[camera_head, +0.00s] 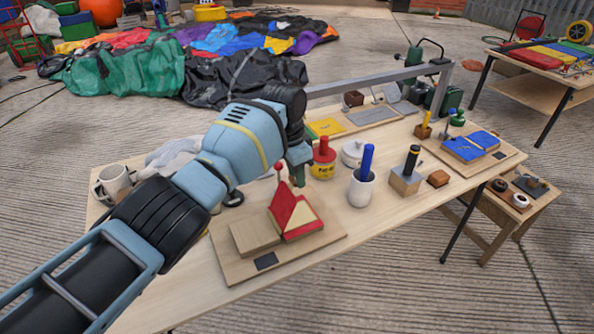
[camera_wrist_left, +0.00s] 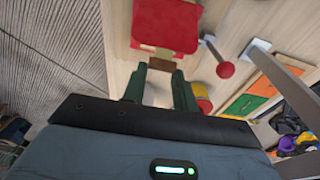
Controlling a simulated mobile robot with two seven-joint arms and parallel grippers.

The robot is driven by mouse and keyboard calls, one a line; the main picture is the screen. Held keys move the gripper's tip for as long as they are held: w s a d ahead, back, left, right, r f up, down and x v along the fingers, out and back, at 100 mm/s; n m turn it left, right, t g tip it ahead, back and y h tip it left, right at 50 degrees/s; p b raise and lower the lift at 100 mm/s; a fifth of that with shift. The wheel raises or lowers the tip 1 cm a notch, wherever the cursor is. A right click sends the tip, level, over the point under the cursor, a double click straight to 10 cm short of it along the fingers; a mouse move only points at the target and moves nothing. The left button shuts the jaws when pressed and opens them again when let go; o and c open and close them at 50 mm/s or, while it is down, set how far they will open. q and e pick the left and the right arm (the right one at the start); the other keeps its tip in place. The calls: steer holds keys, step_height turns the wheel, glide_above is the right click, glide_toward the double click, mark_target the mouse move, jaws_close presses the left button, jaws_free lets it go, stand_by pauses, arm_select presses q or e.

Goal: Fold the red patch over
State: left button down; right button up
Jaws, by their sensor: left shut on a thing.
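The red patch (camera_head: 285,208) sits on a wooden board (camera_head: 225,258) on the table. One half lies flat with a cream face showing, and the other half stands up tilted as a flap. In the left wrist view the red patch (camera_wrist_left: 166,26) is at the top, with a small brown tab (camera_wrist_left: 162,62) at its near edge. My left gripper (camera_head: 298,181) is at the raised flap's far side; its green fingers (camera_wrist_left: 161,68) are shut on the brown tab. In the head view the arm partly hides the fingertips. My right gripper is out of view.
A wooden block (camera_head: 254,237) lies left of the patch. A red-knobbed pin (camera_head: 278,168) stands close to the gripper. A yellow and red pot (camera_head: 322,160), a white lidded pot (camera_head: 353,153) and a white cup with blue handle (camera_head: 362,188) stand to the right.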

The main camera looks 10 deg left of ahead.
arm_select(q)
steer(key=shift+w+d+f+y, duration=0.2)
steer(key=shift+d+y, duration=0.1)
steer(key=shift+d, duration=0.1)
steer(key=c, duration=1.1)
jaws_free()
steer(key=shift+a+r, duration=0.1)
steer(key=shift+s+a+r+p, duration=0.15)
steer(key=shift+r+p, duration=0.1)
steer(key=shift+r, duration=1.7)
steer(key=shift+s+a+r+p, duration=0.1)
steer(key=shift+a+r+p, duration=0.1)
steer(key=shift+r, duration=1.75)
